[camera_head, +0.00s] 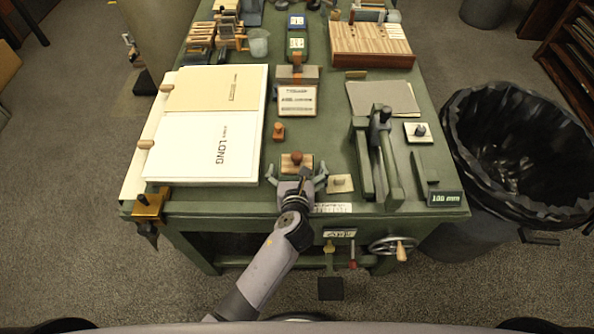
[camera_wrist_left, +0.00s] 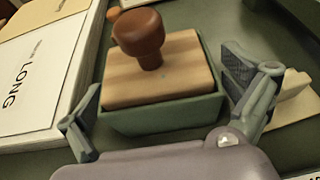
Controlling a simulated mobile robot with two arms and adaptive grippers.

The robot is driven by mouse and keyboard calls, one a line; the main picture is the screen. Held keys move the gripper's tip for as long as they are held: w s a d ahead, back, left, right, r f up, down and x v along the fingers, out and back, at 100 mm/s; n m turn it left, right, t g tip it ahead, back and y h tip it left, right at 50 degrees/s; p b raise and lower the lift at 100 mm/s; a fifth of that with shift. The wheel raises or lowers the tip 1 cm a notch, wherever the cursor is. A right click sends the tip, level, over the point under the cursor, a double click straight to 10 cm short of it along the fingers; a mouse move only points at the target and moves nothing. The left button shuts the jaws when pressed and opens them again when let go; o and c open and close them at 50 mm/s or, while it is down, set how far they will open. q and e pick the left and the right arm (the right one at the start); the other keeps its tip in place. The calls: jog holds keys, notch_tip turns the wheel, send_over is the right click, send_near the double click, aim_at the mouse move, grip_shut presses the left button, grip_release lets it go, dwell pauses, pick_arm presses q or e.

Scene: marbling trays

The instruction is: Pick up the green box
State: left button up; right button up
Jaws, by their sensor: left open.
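The green box (camera_wrist_left: 162,117) has a pale wooden lid (camera_wrist_left: 165,82) with a brown knob (camera_wrist_left: 138,35) on top. In the head view the lid (camera_head: 288,166) shows near the front edge of the green table. My left gripper (camera_head: 296,174) is open at the near side of the box, with one finger to its left and one to its right. In the left wrist view both fingers stand apart from the box's sides, and nothing is held. My right gripper is not in view.
A pad of paper boards (camera_head: 205,146) lies to the left. A small pale block with a knob (camera_head: 340,183) sits close on the right, beside the right finger. Further right is a green press-like stand (camera_head: 393,165). A black-lined bin (camera_head: 520,150) stands beyond the table.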

pick_arm(q)
jog(key=shift+c, duration=0.5)
jog(key=c, duration=1.3)
jog(key=shift+r, duration=0.1)
jog(key=shift+r+p, duration=1.7)
jog(key=shift+r, duration=8.25)
jog(key=shift+f, duration=0.1)
jog(key=shift+f+b, duration=1.15)
jog(key=shift+f, duration=2.85)
jog(key=shift+f+b, duration=2.05)
jog(key=shift+f, duration=2.9)
